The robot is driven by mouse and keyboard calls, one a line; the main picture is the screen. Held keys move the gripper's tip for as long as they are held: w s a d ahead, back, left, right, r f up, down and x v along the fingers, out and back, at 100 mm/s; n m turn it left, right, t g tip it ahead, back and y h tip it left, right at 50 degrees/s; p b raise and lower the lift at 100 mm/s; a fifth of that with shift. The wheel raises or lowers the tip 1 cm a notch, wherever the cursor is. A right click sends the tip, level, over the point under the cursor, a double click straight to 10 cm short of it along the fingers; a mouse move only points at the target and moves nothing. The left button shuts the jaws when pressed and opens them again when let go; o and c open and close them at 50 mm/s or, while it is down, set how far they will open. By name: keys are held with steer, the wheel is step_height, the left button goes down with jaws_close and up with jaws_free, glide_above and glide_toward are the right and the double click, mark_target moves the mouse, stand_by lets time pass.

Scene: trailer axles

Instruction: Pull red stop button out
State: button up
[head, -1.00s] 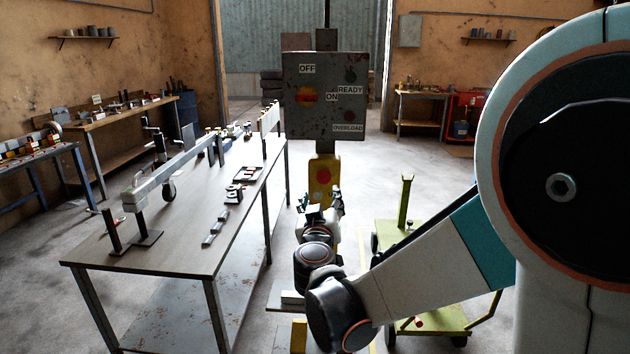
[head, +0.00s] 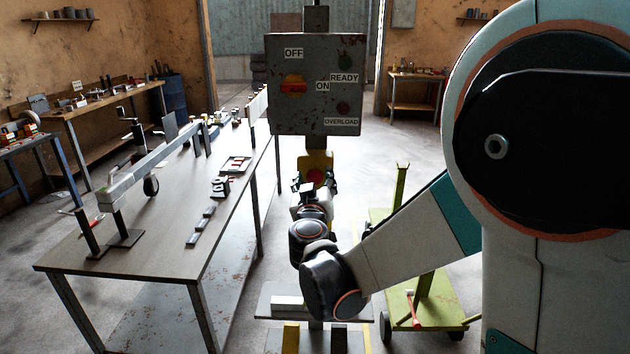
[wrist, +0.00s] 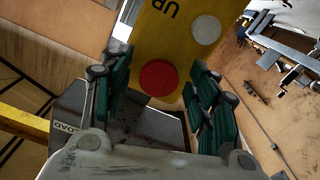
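The red stop button (wrist: 158,78) is a round disc on a yellow box (wrist: 172,30) in the wrist view, beside a white button (wrist: 206,30) near the letters "UP". In the head view the red button (head: 316,176) shows just above my gripper, partly hidden by it. My gripper (wrist: 165,92) has its two green-padded fingers spread wide, with the red button seen between them and nothing held. In the head view my gripper (head: 316,190) is in front of the yellow box. I cannot tell how far the fingers are from the button.
A grey control box (head: 316,112) with a rotary switch (head: 293,84) and OFF, ON, READY and OVERLOAD labels hangs above the yellow box. A long workbench (head: 165,240) with metal parts stands at the left. A green cart (head: 432,308) stands on the right.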

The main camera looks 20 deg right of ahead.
jaws_close()
steer(key=shift+s+a+f, duration=0.1)
steer(key=shift+s+a, duration=0.05)
steer(key=shift+s, duration=0.45)
steer(key=shift+c, duration=0.9)
jaws_free()
steer(key=shift+o, duration=0.9)
steer(key=shift+s+a, duration=0.1)
steer(key=shift+s, duration=0.05)
step_height(320, 180, up, 10)
